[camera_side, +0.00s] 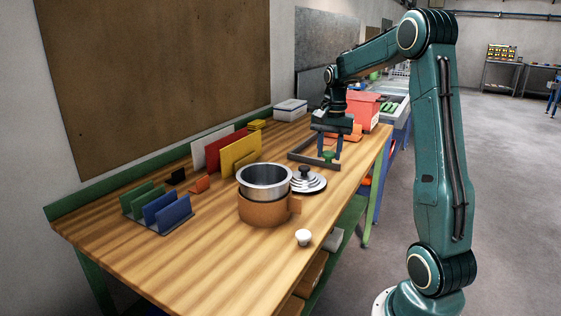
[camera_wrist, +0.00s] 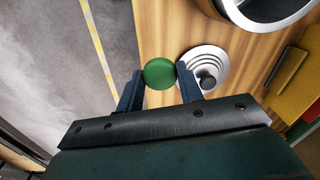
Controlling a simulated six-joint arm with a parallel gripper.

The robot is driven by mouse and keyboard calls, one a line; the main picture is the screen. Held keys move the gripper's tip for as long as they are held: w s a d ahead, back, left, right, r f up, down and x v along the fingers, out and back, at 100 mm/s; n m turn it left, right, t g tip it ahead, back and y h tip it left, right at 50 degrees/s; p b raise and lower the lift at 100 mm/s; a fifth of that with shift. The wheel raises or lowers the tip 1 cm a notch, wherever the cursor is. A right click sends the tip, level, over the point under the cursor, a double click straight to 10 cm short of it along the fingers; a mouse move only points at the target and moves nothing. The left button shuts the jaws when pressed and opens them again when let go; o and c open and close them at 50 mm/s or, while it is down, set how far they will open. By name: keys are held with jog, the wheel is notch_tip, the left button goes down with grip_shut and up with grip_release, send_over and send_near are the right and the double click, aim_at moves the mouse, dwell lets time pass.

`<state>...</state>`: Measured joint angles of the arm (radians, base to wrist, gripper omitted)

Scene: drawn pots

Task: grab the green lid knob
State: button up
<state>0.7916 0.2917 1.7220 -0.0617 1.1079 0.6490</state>
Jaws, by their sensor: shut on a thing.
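The green knob (camera_side: 329,157) is between the fingers of my gripper (camera_side: 329,150), close to the right edge of the wooden table. In the wrist view the round green top of the knob (camera_wrist: 159,74) sits between the two fingertips of my gripper (camera_wrist: 160,71), which is shut on it. I see no lid under the green knob; its lower part is hidden in the wrist view. A silver stepped lid (camera_side: 312,184) with a black knob (camera_side: 304,171) lies beside it, and the lid (camera_wrist: 199,56) is just right of the fingers in the wrist view.
A steel pot (camera_side: 264,181) sits in an orange-brown holder (camera_side: 263,211) left of the lid. A white knob (camera_side: 303,236) stands near the front edge. A grey angled frame (camera_side: 303,159) lies by my gripper. Coloured racks and boards stand left; the front-left tabletop is clear.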

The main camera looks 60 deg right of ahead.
aim_at(328, 152)
jog(key=shift+r, duration=2.45)
